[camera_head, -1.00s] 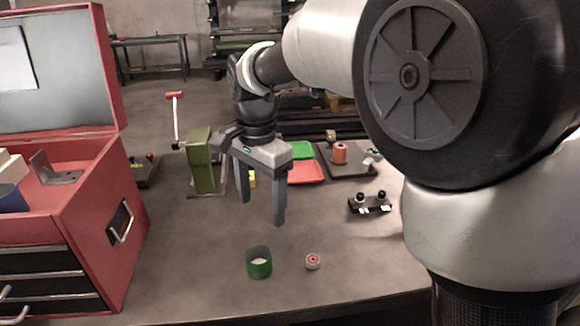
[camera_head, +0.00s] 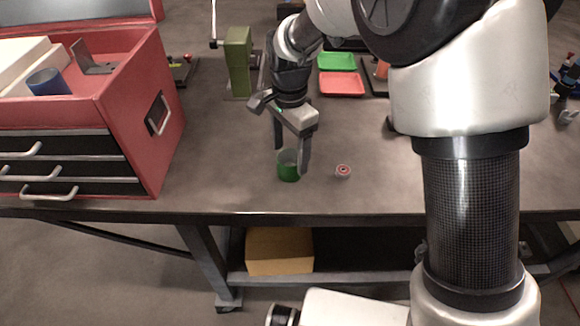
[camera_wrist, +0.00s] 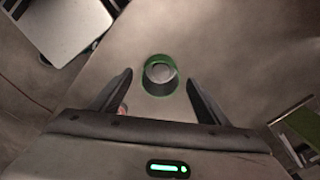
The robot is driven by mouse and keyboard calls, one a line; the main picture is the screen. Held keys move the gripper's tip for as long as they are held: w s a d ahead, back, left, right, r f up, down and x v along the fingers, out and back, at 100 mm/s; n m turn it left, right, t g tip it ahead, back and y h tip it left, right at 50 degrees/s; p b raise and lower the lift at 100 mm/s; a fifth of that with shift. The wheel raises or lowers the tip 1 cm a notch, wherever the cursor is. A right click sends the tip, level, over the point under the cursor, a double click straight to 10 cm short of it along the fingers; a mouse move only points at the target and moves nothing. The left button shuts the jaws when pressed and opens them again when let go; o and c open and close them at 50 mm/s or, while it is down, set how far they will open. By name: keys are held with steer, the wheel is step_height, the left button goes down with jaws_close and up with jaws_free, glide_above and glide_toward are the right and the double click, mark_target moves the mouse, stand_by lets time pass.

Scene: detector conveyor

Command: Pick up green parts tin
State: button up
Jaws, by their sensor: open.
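The green parts tin (camera_head: 289,166) is a small round open-topped can standing upright on the workbench, near its front edge. My gripper (camera_head: 291,161) points down at the tin with its jaws open. In the head view one finger is left of the tin and the other overlaps its right side. In the wrist view the tin (camera_wrist: 160,76) shows just beyond and midway between the open fingertips (camera_wrist: 160,75), with a pale inside. Whether the fingers reach down beside its wall is hard to tell.
A small red-and-white round part (camera_head: 343,171) lies right of the tin. A red tool chest (camera_head: 172,130) stands at the left. A green press-like block (camera_head: 238,62), a green tray (camera_head: 337,61) and a red tray (camera_head: 341,84) are behind. The bench between is clear.

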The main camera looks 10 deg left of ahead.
mark_target(290, 163)
step_height(290, 163, down, 5)
steer(key=shift+w+r, duration=0.1)
steer(key=shift+r, duration=0.05)
steer(key=c, duration=1.1)
steer(key=shift+c, duration=0.2)
